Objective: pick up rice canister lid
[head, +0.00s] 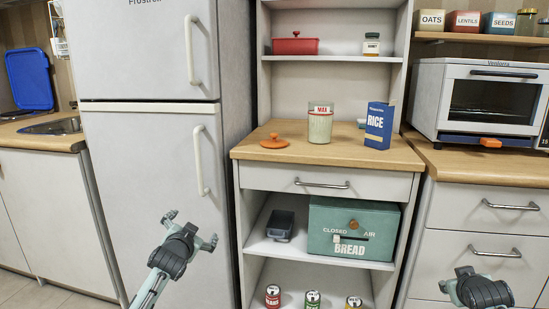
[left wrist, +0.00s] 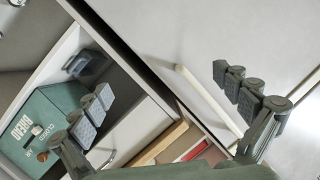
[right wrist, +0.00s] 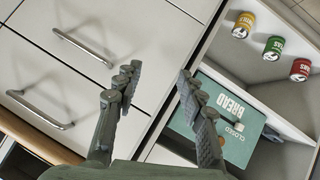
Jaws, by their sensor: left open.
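An orange lid with a small knob (head: 274,141) lies flat on the wooden counter of the middle cabinet. A pale canister with a red-lettered label (head: 320,124) stands to its right, with no lid visible on it. A blue box marked RICE (head: 379,126) stands further right. My left gripper (head: 190,229) is open and empty in front of the fridge, lower and left of the lid; its spread fingers show in the left wrist view (left wrist: 163,82). My right gripper (head: 478,288) is low at the right, before the drawers; its fingers are apart and empty in the right wrist view (right wrist: 158,73).
The fridge (head: 150,130) stands left of the cabinet. A green bread box (head: 353,248) and a dark tray (head: 280,225) sit on the shelf below; several cans stand lower. A red dish (head: 295,46) is on the upper shelf. A toaster oven (head: 480,98) stands right. The counter's front is clear.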

